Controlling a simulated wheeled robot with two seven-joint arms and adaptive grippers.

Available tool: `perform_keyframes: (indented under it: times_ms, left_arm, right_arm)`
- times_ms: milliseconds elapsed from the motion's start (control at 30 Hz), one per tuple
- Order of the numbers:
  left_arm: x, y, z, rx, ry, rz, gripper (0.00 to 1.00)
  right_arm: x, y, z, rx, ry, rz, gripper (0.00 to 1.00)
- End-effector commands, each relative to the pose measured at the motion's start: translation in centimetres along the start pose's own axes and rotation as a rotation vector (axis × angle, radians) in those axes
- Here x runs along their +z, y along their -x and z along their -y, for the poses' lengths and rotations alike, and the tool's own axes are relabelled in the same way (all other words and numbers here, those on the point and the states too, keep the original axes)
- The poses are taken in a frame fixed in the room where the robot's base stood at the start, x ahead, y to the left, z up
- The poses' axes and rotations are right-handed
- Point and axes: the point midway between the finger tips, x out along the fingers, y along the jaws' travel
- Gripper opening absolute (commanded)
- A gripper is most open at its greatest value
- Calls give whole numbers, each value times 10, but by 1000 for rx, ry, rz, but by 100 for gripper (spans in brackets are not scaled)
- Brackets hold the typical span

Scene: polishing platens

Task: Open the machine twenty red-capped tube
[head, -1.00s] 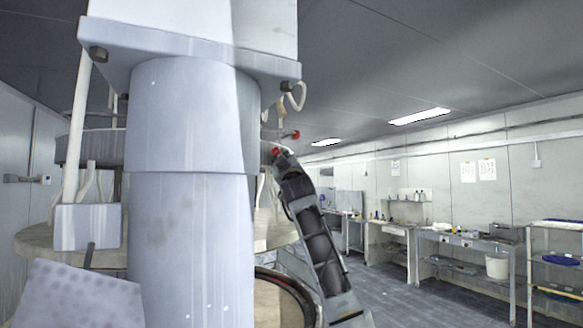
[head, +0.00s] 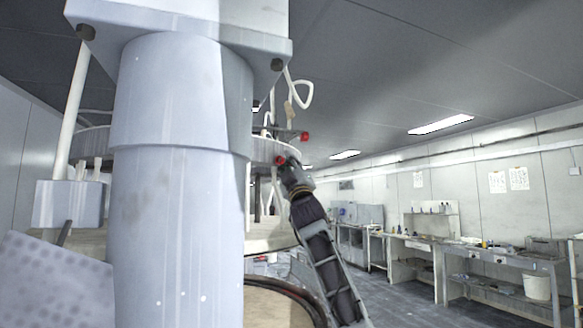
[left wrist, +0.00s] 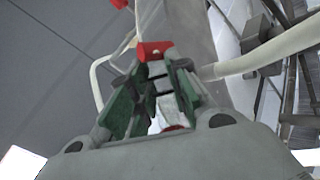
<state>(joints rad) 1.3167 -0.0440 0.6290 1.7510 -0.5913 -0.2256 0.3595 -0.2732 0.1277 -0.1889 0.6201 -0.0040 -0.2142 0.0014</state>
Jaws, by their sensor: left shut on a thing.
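My left gripper (head: 284,163) is shut at a red cap (head: 281,160), beside the rim of the raised round platen (head: 265,150). In the left wrist view my gripper's fingers (left wrist: 153,75) close around the red cap (left wrist: 153,50), and a whitish tube (left wrist: 232,69) runs off to the right. A second red cap (head: 304,136) sticks out above and to the right in the head view, apart from my gripper. Another red bit (left wrist: 120,3) shows at the top edge of the wrist view. Most of the machine is hidden behind its thick column. My right gripper is not in view.
The thick grey column (head: 180,200) fills the left middle, with a white upper housing (head: 190,20). A round basin rim (head: 290,296) lies low beside my arm. Benches (head: 480,260) and a white bucket (head: 537,287) stand at the right. Floor between is clear.

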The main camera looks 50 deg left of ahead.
Motion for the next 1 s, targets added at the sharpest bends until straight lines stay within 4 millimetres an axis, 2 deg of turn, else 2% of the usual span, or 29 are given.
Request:
perform_keyframes:
  times_ms: [500,533,600,800,900,1000]
  left_arm:
    - [2,2,3,2,7,-8,0]
    - [2,2,3,2,6,-8,22]
    - [1,2,3,2,6,-9,28]
    - [0,1,2,3,7,-10,28]
    - [0,1,2,3,7,-10,28]
    - [0,3,2,4,7,-10,28]
  right_arm:
    - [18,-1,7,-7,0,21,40]
    - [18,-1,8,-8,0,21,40]
    - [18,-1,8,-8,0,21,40]
    - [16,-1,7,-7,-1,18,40]
    - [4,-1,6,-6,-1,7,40]
    - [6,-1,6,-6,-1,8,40]
